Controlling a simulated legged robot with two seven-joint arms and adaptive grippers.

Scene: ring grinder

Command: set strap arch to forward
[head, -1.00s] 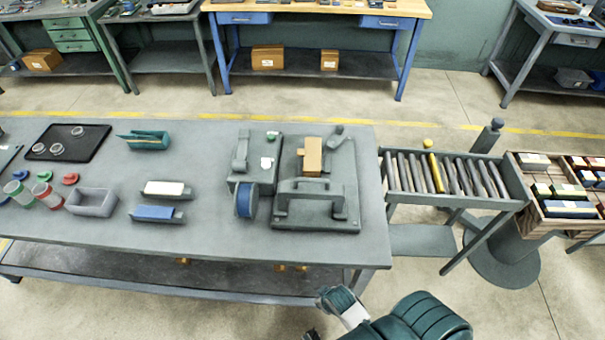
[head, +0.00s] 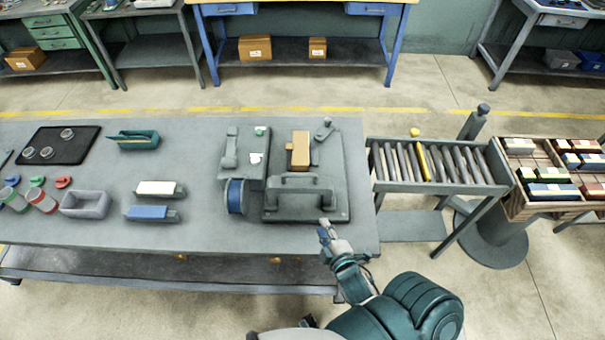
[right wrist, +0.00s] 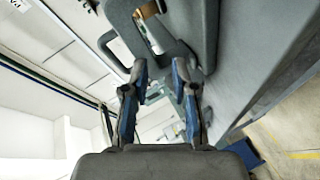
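The strap arch (head: 300,182) is a grey, squared handle-like arch on the flat base plate (head: 333,200) of the strapping device, near the table's right end. A tan box (head: 299,150) sits just behind it. My right gripper (head: 324,228) is at the table's front edge, in front of the base plate and apart from the arch. In the right wrist view its two fingers (right wrist: 156,82) are spread with nothing between them. A grey curved frame, apparently the arch (right wrist: 120,20), shows beyond the fingertips. My left gripper is not in view.
A blue spool (head: 236,197) stands left of the base plate. A small lever (head: 324,130) stands at its back right. A roller conveyor (head: 440,165) adjoins the table's right end. White and blue blocks lie to the left, with bare tabletop between.

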